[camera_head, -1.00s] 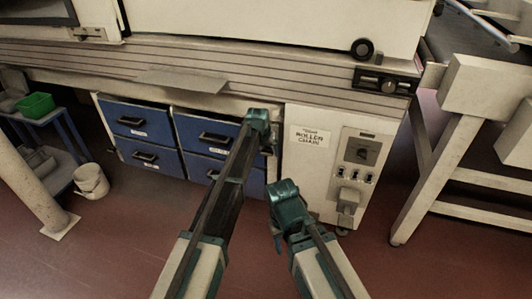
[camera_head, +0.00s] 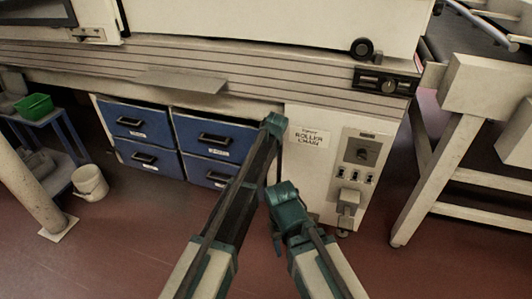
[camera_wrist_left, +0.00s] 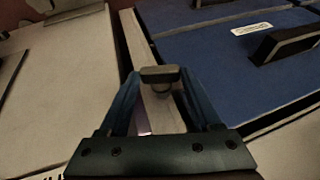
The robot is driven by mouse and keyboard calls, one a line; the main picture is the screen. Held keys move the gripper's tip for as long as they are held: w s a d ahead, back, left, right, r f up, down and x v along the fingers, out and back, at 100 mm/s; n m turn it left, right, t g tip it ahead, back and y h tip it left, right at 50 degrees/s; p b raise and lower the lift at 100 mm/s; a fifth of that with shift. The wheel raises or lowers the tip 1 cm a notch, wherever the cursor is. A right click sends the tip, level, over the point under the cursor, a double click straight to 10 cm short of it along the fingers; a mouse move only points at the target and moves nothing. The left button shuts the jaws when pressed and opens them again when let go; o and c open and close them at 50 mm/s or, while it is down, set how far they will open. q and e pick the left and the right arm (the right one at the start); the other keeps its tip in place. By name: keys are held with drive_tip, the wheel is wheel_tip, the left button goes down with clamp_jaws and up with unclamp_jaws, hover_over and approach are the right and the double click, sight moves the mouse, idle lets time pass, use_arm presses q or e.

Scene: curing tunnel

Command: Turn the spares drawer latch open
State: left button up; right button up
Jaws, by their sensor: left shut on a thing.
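The blue drawers sit in a bank under the long machine; the upper right drawer (camera_head: 217,137) has a dark handle and a small label too small to read surely. In the left wrist view, a small dark T-shaped latch (camera_wrist_left: 160,75) stands on the pale post beside a blue drawer front (camera_wrist_left: 225,60). My left gripper (camera_wrist_left: 160,82) is shut on the latch, one finger on each side. In the head view my left gripper (camera_head: 275,124) is at the right edge of the drawer bank, hiding the latch. My right gripper (camera_head: 287,205) hangs lower; its jaws are unclear.
A white panel labelled roller chain (camera_head: 308,139) with a control box (camera_head: 358,160) stands right of the drawers. A pale conveyor frame (camera_head: 425,180) is further right. A white bucket (camera_head: 91,181) and a green bin (camera_head: 35,105) are at left. The red floor in front is clear.

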use_arm(q)
drive_tip(key=shift+d+t+y, duration=0.15)
drive_tip(key=shift+t+y, duration=0.15)
drive_tip(key=shift+y, duration=0.2)
use_arm(e)
drive_tip(key=shift+f, duration=0.4)
use_arm(q)
drive_tip(key=o, duration=1.4)
drive_tip(key=shift+s+r, duration=0.1)
use_arm(e)
drive_tip(key=shift+r, duration=0.2)
